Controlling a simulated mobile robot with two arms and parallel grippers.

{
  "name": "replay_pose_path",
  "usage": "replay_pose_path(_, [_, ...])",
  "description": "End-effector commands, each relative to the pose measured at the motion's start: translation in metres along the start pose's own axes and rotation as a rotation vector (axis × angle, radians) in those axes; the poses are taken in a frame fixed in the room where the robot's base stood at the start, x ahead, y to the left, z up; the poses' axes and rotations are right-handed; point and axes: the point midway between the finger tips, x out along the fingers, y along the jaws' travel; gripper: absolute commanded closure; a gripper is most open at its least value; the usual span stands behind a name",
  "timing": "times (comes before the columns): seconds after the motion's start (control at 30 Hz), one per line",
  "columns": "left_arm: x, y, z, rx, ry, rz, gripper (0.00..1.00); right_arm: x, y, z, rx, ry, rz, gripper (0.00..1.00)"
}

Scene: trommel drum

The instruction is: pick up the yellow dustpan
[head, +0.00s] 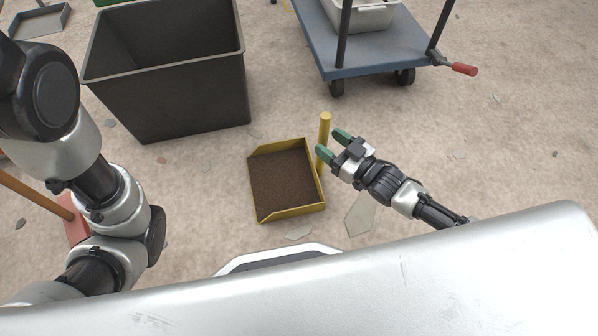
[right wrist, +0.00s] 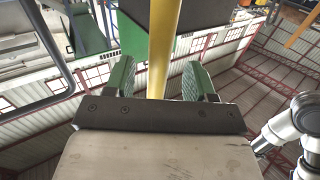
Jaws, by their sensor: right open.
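The yellow dustpan (head: 290,212) lies on the floor in the middle of the head view, its pan full of dark brown dirt. Its yellow handle (head: 325,130) stands upright at the pan's right side. My right gripper (head: 333,144) is open by the handle. In the right wrist view the handle (right wrist: 162,50) runs between the two green fingers of my right gripper (right wrist: 162,82), with gaps on both sides. My left arm shows at the left of the head view, but its gripper is out of view.
A large black bin (head: 190,100) stands behind and left of the dustpan. A blue cart (head: 385,48) with a grey tub (head: 362,16) stands at the back right. A wooden-handled red tool (head: 75,220) is at left. Flat shards (head: 360,214) lie on the floor.

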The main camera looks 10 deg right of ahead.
Motion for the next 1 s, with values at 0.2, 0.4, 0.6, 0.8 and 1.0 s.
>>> replay_pose_path(0.2, [-0.032, 0.007, -0.011, 0.000, 0.000, 0.000, 0.49, 0.026, 0.001, 0.006, -0.002, 0.004, -0.001, 0.45])
replay_pose_path(0.4, [-0.042, 0.009, -0.015, 0.000, 0.000, 0.001, 0.49, 0.045, 0.001, 0.003, 0.001, 0.002, -0.001, 0.45])
replay_pose_path(0.6, [-0.040, 0.009, -0.014, 0.000, 0.000, 0.001, 0.49, 0.046, 0.001, 0.000, 0.001, 0.000, -0.001, 0.45])
replay_pose_path(0.8, [-0.040, 0.009, -0.014, 0.000, -0.001, 0.001, 0.49, 0.046, 0.001, 0.001, 0.000, 0.000, -0.001, 0.67])
replay_pose_path(1.0, [-0.040, 0.008, -0.014, 0.000, -0.001, 0.001, 0.49, 0.046, 0.001, 0.001, 0.000, 0.000, -0.001, 0.97])
